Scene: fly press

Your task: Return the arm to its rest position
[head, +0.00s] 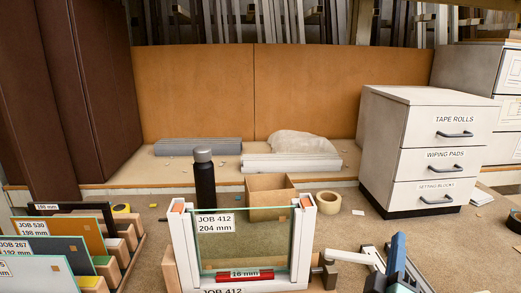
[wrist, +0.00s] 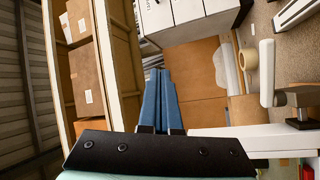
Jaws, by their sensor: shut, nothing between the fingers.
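My gripper (wrist: 158,74) shows in the wrist view as two long blue fingers lying together, shut and empty. In the head view my gripper (head: 399,240) is at the lower right, its blue fingers pointing up and away. It is to the right of the white press frame (head: 184,245) labelled JOB 412 and apart from it. A white lever (head: 350,258) with a grey end lies between the frame and my gripper; I cannot tell how close the lever is to my gripper. Most of my arm is out of view.
A white drawer cabinet (head: 384,150) stands behind at the right. A black bottle (head: 204,182), a cardboard box (head: 268,198) and a tape roll (head: 328,202) are behind the frame. Racked panels (head: 75,228) stand at the left. Cardboard boxes on shelving (wrist: 86,70) show in the wrist view.

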